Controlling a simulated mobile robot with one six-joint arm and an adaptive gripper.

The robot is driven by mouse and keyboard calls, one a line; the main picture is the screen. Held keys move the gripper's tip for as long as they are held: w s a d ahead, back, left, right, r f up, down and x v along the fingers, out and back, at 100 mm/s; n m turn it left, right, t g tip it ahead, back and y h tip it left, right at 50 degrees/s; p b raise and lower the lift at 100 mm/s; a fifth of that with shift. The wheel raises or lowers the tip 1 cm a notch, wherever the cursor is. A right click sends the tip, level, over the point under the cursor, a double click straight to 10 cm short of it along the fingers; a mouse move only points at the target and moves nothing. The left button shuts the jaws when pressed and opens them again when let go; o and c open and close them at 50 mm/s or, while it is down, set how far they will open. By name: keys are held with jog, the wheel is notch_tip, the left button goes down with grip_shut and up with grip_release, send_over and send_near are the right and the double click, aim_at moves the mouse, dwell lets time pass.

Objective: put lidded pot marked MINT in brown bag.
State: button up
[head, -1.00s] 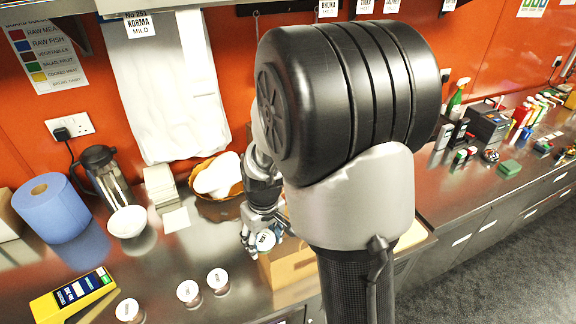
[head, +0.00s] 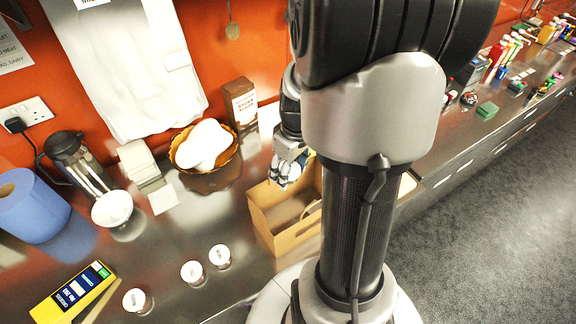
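The brown bag (head: 270,237) stands open-topped on the steel counter, just left of my arm's column. Its right side is partly hidden by my arm. My gripper (head: 285,177) is over the bag's back edge, pointing down. Pale and bluish shapes show at its fingers, but I cannot make out a pot or whether the fingers are closed. No pot shows in the visible part of the bag. Three small white-lidded pots stand left of the bag: one nearest it (head: 219,256), one beside that (head: 192,273), one further left (head: 136,301). Their lid marks are too small to read.
A basket (head: 178,150) with white contents and a brown carton (head: 240,103) stand behind. Counter between pots and basket is clear.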

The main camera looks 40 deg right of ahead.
jog(key=b, duration=1.4)
send_over(287, 222)
notch_tip(287, 222, down, 17)
jog(key=f+b, duration=0.1)
jog(key=s+f+b, duration=0.1)
jog(key=f, duration=0.1)
jog(key=f+b, duration=0.1)
jog(key=b, duration=0.1)
jog(key=shift+s+a+f, duration=0.15)
jog(key=shift+a+f, duration=0.1)
jog(key=shift+a, duration=0.1)
jog(key=f, duration=0.1)
jog(key=b, duration=0.1)
jog(key=d+f+b, duration=0.1)
jog(key=shift+w+f, duration=0.3)
jog(key=shift+w, duration=0.1)
jog(key=shift+s+a+f+b, duration=0.2)
jog(key=shift+f+b, duration=0.05)
jog(key=shift+b, duration=0.05)
jog(key=shift+w+d+f, duration=0.15)
jog(key=o, duration=1.1)
